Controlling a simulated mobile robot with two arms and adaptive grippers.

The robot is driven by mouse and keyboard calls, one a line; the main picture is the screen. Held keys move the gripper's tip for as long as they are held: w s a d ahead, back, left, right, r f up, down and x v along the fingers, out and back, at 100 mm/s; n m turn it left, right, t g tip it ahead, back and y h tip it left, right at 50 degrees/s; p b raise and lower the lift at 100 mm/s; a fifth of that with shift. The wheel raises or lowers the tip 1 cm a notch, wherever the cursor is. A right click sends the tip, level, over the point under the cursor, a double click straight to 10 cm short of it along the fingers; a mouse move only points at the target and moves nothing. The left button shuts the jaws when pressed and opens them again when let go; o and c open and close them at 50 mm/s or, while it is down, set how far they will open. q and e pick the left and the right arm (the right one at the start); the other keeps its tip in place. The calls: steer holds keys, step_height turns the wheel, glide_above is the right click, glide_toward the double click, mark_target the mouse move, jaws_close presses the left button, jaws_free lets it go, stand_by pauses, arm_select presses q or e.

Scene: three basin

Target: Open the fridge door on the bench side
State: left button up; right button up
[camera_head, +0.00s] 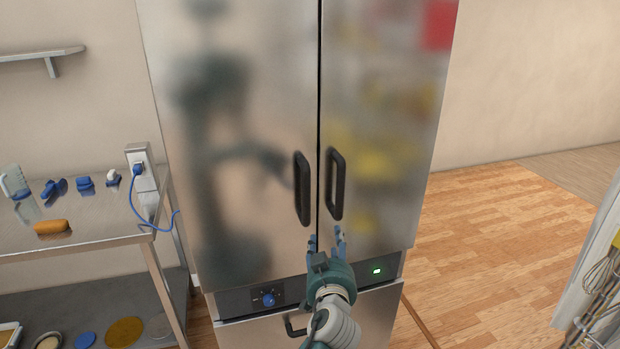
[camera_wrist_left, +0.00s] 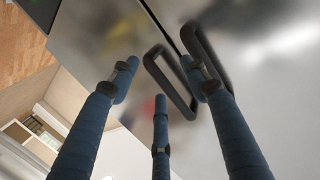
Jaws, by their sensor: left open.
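The steel fridge has two upper doors, both shut, with a dark seam between them. The bench-side door (camera_head: 235,110) is the left one in the head view, with a black upright handle (camera_head: 302,189) near the seam. The handle also shows in the left wrist view (camera_wrist_left: 211,58). The other door (camera_head: 385,110) has its own black handle (camera_head: 336,184). My left gripper (camera_head: 326,240) is open and empty, in front of the doors, just below the handles in the head view. Its three blue fingers (camera_wrist_left: 163,90) are spread; contact with a handle cannot be told.
The steel bench (camera_head: 100,215) stands left of the fridge, with a bottle, blue items and an orange sponge on it. A blue cord runs from a socket (camera_head: 138,170). A lower drawer (camera_head: 260,332) is shut.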

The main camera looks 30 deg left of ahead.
mark_target(309, 192)
arm_select(q)
steer(key=s+a+r+n+y, duration=0.2)
steer(key=s+a+r, duration=0.1)
steer(key=r, duration=0.7)
steer(key=p+x, duration=0.4)
steer(key=x, duration=0.6)
steer(key=shift+r, duration=0.1)
steer(key=shift+w+a, duration=0.35)
steer(key=shift+w, duration=0.15)
arm_select(e)
steer(key=r, duration=0.3)
steer(key=s+r, duration=0.1)
steer(key=r, duration=0.1)
steer(key=shift+d, duration=0.15)
arm_select(q)
jaws_close()
arm_select(e)
steer(key=shift+s, duration=0.15)
